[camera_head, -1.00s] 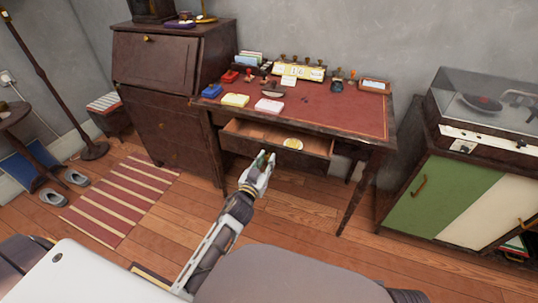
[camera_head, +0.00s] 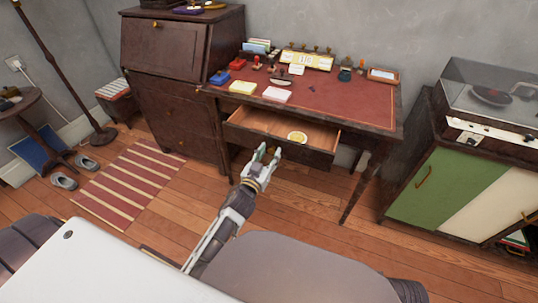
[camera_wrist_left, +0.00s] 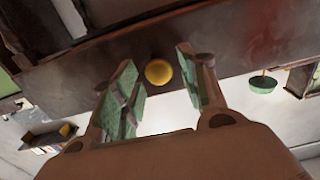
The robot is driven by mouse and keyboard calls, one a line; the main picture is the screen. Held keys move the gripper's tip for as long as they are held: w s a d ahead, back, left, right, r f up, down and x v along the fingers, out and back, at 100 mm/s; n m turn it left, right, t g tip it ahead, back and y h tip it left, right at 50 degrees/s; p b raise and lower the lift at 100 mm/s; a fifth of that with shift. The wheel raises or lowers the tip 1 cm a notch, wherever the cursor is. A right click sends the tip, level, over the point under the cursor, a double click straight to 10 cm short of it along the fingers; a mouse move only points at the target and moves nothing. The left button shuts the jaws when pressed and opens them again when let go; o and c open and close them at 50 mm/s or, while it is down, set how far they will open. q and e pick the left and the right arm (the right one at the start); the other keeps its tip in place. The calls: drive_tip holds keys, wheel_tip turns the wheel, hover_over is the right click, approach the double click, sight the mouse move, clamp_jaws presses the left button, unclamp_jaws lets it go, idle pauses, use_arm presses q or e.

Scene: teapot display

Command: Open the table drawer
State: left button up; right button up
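The red-topped wooden table (camera_head: 350,95) has its drawer (camera_head: 275,145) pulled partly out, with the open inside facing up. My left gripper (camera_head: 266,155) is in front of the drawer's front panel. In the left wrist view, a round brass knob (camera_wrist_left: 158,72) on the dark panel shows between the green-padded fingers of my left gripper (camera_wrist_left: 157,82). The fingers are open, with a gap on both sides of the knob. My right gripper is not in view.
Stamps, paper pads (camera_head: 277,95) and a calendar block (camera_head: 306,60) stand on the table top. A dark cabinet (camera_head: 175,90) is at the left, a green and white cabinet (camera_head: 455,190) with a record player (camera_head: 495,95) at the right. A grey seat (camera_head: 290,270) is in front.

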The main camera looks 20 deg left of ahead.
use_arm(q)
drive_tip(key=shift+s, duration=0.1)
idle(0.3)
drive_tip(key=s, duration=1.1)
drive_tip(key=shift+s+a, duration=0.2)
drive_tip(key=shift+s, duration=0.2)
idle(0.4)
drive_tip(key=shift+a+f, duration=0.1)
idle(0.5)
